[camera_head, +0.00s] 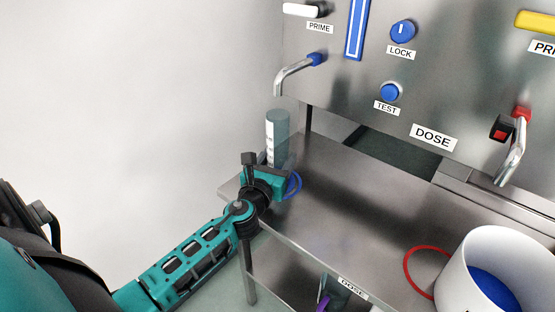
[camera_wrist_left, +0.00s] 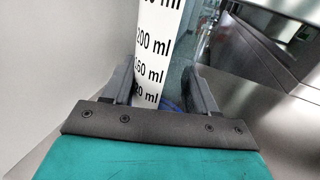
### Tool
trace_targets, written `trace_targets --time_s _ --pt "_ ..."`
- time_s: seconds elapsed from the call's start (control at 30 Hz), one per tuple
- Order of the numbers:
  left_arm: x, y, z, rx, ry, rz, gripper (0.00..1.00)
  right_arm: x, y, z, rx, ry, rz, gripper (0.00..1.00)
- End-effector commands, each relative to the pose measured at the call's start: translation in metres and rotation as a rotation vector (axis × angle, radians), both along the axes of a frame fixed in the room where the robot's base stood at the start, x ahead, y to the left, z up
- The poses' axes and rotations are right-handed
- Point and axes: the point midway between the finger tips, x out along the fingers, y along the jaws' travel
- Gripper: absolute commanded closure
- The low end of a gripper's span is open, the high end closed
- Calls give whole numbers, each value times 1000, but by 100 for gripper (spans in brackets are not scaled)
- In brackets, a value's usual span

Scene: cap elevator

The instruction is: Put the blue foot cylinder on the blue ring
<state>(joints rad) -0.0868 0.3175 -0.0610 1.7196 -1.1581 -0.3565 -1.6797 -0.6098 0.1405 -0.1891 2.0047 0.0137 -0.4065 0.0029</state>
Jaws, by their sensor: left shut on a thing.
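The clear measuring cylinder (camera_head: 278,138) stands upright near the left end of the steel shelf, below the blue-collared spout. Its white scale strip with ml marks (camera_wrist_left: 157,45) fills the middle of the left wrist view. My left gripper (camera_head: 268,176) is shut on the cylinder low down, with a finger on each side of it. The blue ring (camera_head: 295,184) shows partly on the shelf, just right of my left gripper; the rest of it is hidden. The cylinder's foot is hidden by the gripper, so I cannot tell whether it touches the ring. My right gripper is not in view.
The metal spout (camera_head: 292,72) hangs close above the cylinder. A red ring (camera_head: 421,272) and a white bucket with blue inside (camera_head: 455,265) are at the right. Another cylinder (camera_head: 335,290) is on the lower level. The middle of the shelf (camera_head: 350,205) is clear.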

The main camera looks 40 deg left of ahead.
Motion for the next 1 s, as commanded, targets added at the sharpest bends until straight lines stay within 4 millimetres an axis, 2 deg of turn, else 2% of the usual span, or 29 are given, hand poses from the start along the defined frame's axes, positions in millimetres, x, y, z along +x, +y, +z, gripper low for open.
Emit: trace_targets --time_s 0.07,0.1,0.37,0.77,0.83,0.87,1.0 --pt "0 0 0 0 0 0 82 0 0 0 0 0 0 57" --pt "0 0 0 0 0 0 39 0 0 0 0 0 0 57" --pt "0 0 0 0 0 0 14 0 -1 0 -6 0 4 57" --pt "0 0 0 0 2 0 13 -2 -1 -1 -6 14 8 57" --pt "0 0 0 0 1 0 13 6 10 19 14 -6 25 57" --pt "-5 -2 -1 -1 4 -1 13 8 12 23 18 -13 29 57" --pt "-34 -9 -2 -2 5 -1 13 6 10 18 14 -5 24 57"
